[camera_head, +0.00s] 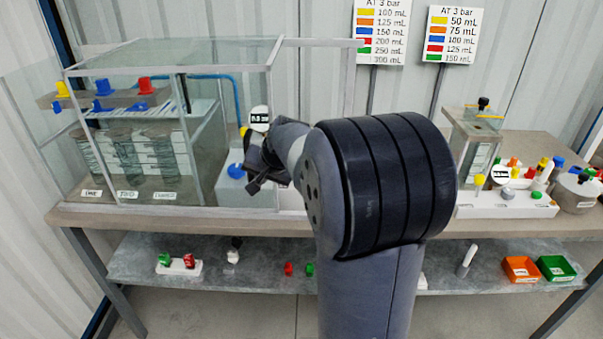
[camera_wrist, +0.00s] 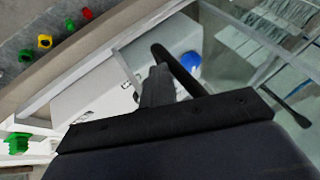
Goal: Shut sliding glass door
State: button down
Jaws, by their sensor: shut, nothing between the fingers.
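The glass cabinet (camera_head: 170,52) stands on the left of the table. Its sliding glass door, with a pale frame (camera_head: 320,43), sticks out past the cabinet's right end, so the door stands open. My gripper (camera_head: 254,180) is shut and empty, at the cabinet's right front, just left of the projecting door part. In the wrist view my gripper (camera_wrist: 160,60) shows its dark fingers over a white box with a blue knob (camera_wrist: 188,65); a pale frame (camera_wrist: 125,68) lies left of them. I cannot tell whether the fingers touch the frame. My arm hides the door's lower right part.
A smaller glass tank (camera_head: 473,140) and several colour-capped parts stand on the right of the table. The shelf below holds small parts and orange and green bins (camera_head: 556,267).

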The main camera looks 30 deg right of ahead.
jog(key=w+a+p, duration=0.2)
jog(key=w+a, duration=0.4)
jog(key=a, duration=0.3)
jog(key=w+a+p, duration=0.3)
jog(key=w+a, duration=0.2)
jog(key=a, duration=0.5)
jog(key=shift+w+p, duration=0.35)
jog(key=shift+w, duration=0.05)
jog(key=shift+a+r, duration=0.1)
